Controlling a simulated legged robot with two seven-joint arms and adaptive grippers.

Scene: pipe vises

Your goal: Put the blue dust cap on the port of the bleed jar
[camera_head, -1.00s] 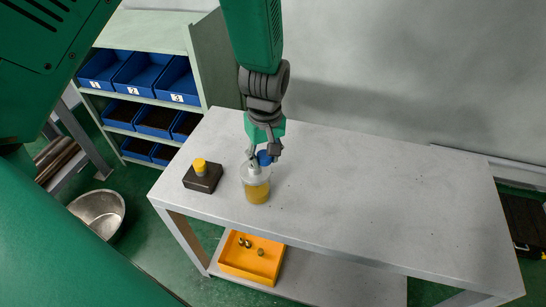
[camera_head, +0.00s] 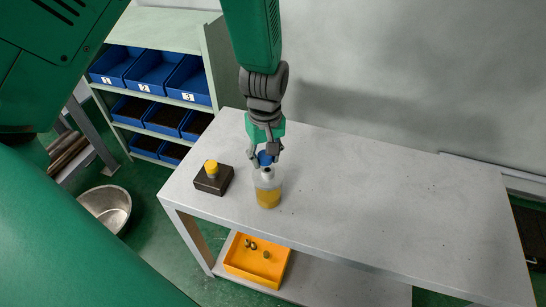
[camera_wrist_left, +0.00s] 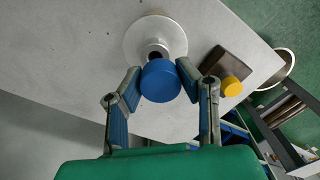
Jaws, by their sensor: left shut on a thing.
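The bleed jar (camera_head: 268,197) is a clear bottle with amber liquid, upright near the table's left front. Its neck and port show in the head view, and the dark port opening (camera_wrist_left: 155,48) shows in the left wrist view. My left gripper (camera_head: 265,159) is shut on the blue dust cap (camera_head: 264,157), close above and slightly behind the port. In the left wrist view the cap (camera_wrist_left: 160,82) sits between the fingertips (camera_wrist_left: 160,80) and covers part of the port's edge. I cannot tell whether cap and port touch. My right gripper is not in view.
A dark block (camera_head: 214,182) with a yellow cap (camera_head: 211,167) stands left of the jar. The table's right side (camera_head: 400,215) is clear. An orange tray (camera_head: 257,263) is on the lower shelf. Blue bins (camera_head: 150,72) fill a rack at the back left; a metal basin (camera_head: 104,208) is on the floor.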

